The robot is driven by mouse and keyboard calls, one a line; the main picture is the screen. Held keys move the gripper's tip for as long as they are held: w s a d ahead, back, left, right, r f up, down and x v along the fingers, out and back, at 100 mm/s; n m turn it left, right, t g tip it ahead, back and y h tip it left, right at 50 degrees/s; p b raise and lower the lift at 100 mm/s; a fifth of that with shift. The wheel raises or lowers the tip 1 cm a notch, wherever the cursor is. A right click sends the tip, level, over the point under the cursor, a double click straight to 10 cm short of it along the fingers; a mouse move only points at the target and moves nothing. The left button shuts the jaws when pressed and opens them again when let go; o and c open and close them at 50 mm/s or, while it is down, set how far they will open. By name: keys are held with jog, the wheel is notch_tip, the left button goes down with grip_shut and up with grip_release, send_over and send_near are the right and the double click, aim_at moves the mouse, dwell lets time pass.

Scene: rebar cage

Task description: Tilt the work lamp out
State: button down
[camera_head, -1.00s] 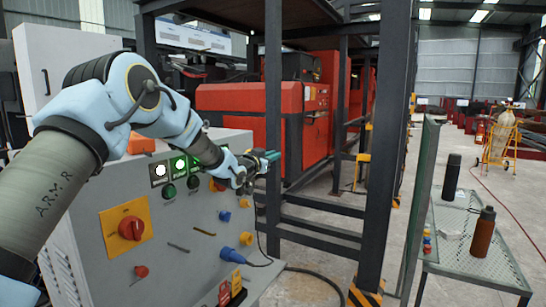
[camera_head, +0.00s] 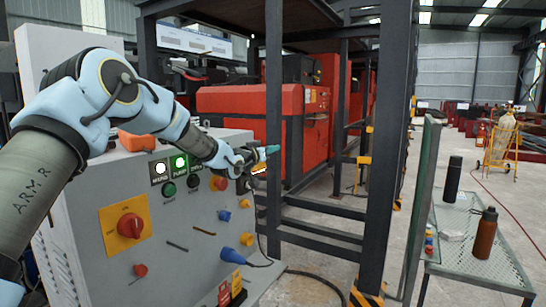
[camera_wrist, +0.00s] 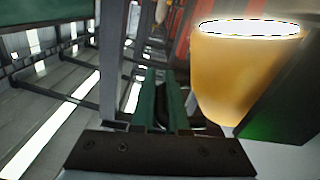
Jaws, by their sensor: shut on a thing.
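The work lamp (camera_wrist: 240,75) shows in the wrist view as a glowing amber cup with a bright white oval face, right beside my fingers. In the head view the lamp (camera_head: 259,170) is a small bright orange-white glow just under my gripper, by the panel's upper right edge. My gripper (camera_head: 268,152) points right, past that edge. In the wrist view its green fingers (camera_wrist: 164,105) are shut on a narrow dark part between them. The held part is mostly hidden, and its join to the lamp is not clear.
The grey control panel (camera_head: 165,255) with knobs, sockets and lit buttons stands below my arm. A dark steel frame post (camera_head: 273,120) is close beyond my gripper. A mesh-top cart (camera_head: 470,262) with two bottles is at the right.

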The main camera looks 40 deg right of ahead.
jog(key=shift+w+a+r+n, duration=0.15)
jog(key=shift+w+r+n, duration=0.35)
jog(key=shift+n, duration=0.65)
jog(key=shift+w+a+r+n, duration=0.1)
jog(key=shift+w+r+n, duration=0.35)
jog(key=shift+n, duration=0.75)
jog(key=shift+w+a+r+n, duration=0.15)
jog(key=shift+w+r+n, duration=0.35)
jog(key=shift+n, duration=0.65)
jog(key=shift+w+f, duration=0.1)
jog(key=c, duration=1.2)
grip_release()
jog(key=shift+a, duration=0.1)
jog(key=b+v, duration=0.4)
jog(key=v, duration=0.6)
jog(key=shift+a, duration=0.3)
